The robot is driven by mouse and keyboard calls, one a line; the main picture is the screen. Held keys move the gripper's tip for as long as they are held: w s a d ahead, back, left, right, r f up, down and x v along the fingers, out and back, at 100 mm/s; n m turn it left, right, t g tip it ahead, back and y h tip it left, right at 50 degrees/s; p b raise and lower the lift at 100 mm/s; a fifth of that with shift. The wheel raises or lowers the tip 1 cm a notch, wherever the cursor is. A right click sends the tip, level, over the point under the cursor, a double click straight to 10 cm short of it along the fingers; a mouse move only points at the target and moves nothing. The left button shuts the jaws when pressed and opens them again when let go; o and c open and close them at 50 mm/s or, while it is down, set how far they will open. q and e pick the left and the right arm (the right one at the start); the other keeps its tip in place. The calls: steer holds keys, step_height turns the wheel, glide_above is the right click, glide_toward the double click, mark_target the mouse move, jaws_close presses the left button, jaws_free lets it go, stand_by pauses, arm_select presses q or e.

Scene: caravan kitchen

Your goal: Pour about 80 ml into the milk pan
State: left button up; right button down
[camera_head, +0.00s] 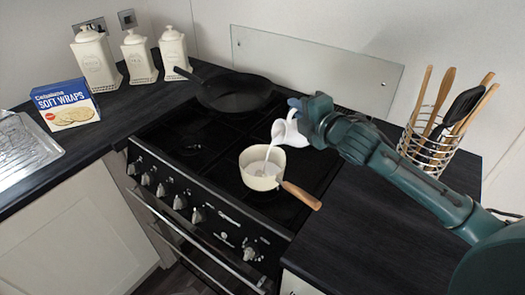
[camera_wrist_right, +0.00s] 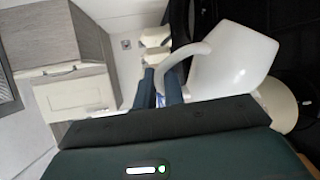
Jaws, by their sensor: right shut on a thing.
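A white jug (camera_head: 289,131) is held tilted above the cooker, its spout down and to the left. A thin white stream (camera_head: 268,153) runs from the spout into the cream milk pan (camera_head: 253,181). White liquid shows inside the pan, but its level is hard to judge. The pan stands upright on the hob, its wooden handle pointing to the lower right. My right gripper (camera_head: 312,113) is shut on the jug at its handle side. In the right wrist view the jug (camera_wrist_right: 235,62) and its curved handle show beside the fingers (camera_wrist_right: 160,88). My left gripper is not in view.
A black frying pan (camera_head: 234,93) sits at the back of the hob (camera_head: 203,139). A utensil holder (camera_head: 428,154) stands at right. Cream canisters (camera_head: 95,58) and a wraps box (camera_head: 66,105) stand at left. The right counter (camera_head: 361,235) is clear in front.

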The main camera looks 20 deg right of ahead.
mark_target(286, 121)
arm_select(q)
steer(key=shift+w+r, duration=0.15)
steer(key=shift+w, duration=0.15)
arm_select(e)
steer(key=shift+a+r, duration=0.2)
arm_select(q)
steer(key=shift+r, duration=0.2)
arm_select(e)
steer(key=shift+a+r+n, duration=0.15)
steer(key=shift+a+n, duration=0.1)
steer(key=shift+n, duration=0.15)
arm_select(q)
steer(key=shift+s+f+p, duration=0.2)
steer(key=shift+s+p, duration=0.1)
steer(key=shift+p, duration=0.3)
arm_select(e)
steer(key=shift+s+a+r+n+h, duration=0.15)
steer(key=shift+a+n+h, duration=0.15)
steer(key=shift+a, duration=0.35)
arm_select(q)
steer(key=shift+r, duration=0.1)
arm_select(e)
steer(key=shift+a, duration=0.3)
